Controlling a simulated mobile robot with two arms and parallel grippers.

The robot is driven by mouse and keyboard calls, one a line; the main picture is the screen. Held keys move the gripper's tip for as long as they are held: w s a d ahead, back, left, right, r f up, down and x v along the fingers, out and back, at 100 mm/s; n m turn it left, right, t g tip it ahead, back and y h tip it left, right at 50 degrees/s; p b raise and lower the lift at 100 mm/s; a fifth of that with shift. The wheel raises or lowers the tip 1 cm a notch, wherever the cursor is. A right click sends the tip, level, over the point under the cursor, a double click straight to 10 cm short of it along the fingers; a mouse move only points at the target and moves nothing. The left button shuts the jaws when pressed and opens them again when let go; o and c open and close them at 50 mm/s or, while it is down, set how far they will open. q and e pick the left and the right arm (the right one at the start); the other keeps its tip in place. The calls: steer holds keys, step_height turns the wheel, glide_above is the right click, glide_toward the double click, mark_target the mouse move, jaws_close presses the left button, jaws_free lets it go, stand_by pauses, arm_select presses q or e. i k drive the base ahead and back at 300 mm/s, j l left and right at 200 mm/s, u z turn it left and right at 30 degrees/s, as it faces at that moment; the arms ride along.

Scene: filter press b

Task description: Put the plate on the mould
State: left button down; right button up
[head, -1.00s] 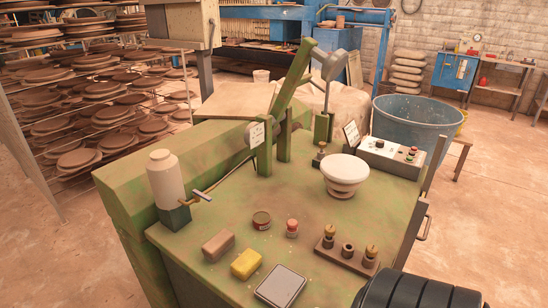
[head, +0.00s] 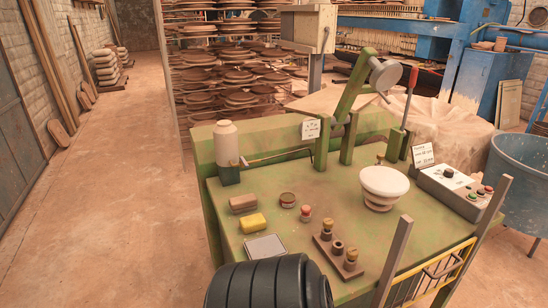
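A white round mould-like form (head: 385,183) with a wide, smooth top and a narrower stepped base stands upright on the green machine's bench top. Nothing lies on its top. Many brown clay plates (head: 240,78) sit in stacks on the rack behind the machine. I cannot tell which plate the task means. Neither of my grippers shows in the head view.
The green bench (head: 335,205) also bears a bottle (head: 227,145), a brown block (head: 243,204), a yellow sponge (head: 253,223), a grey pad (head: 265,247) and a control box (head: 452,190). A blue tub (head: 520,180) stands right. The floor (head: 110,190) at left is clear.

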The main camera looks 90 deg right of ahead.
mark_target(385, 178)
steer(key=k+l+u, duration=0.15)
steer(key=u, duration=0.25)
steer(key=k+u, duration=0.75)
steer(key=k+j+u, duration=0.1)
steer(key=u, duration=0.3)
steer(key=k+l+z, duration=0.1)
steer(key=k+z, duration=0.15)
steer(key=k, duration=0.2)
steer(key=z, duration=0.5)
steer(key=l+z, duration=0.1)
steer(key=z, duration=0.85)
steer(key=l+z, duration=0.15)
steer(key=z, duration=0.8)
steer(key=l+z, duration=0.15)
steer(key=z, duration=1.3)
steer(key=i+l, duration=0.05)
